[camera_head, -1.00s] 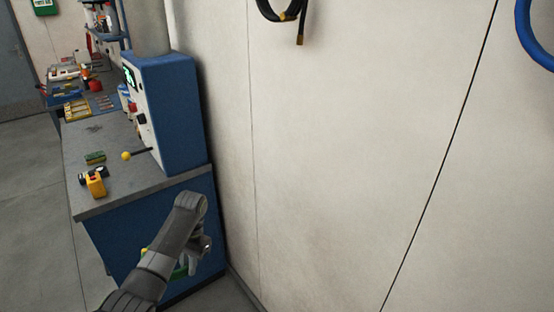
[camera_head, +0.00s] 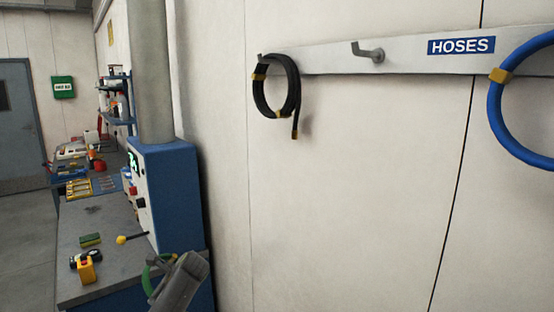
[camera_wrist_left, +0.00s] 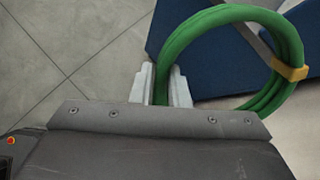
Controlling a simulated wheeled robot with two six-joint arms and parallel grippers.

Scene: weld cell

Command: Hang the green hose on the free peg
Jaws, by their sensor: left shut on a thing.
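My left gripper (camera_wrist_left: 161,88) is shut on the green hose (camera_wrist_left: 289,42), a coil bound with a yellow band, which hangs between the fingers in the left wrist view. In the head view the green hose (camera_head: 147,279) shows partly behind my left arm at the bottom, in front of the blue cabinet; the fingers are hidden there. The free peg (camera_head: 371,53) is a bare grey hook on the wall rail (camera_head: 400,54), left of the HOSES sign (camera_head: 461,46). It is well above and to the right of my left gripper. My right gripper is not in view.
A black hose (camera_head: 292,90) hangs on the rail's left end and a blue hose (camera_head: 495,110) hangs at its right. A blue machine (camera_head: 180,200) and a workbench (camera_head: 110,235) with small items stand at left. The wall below the rail is clear.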

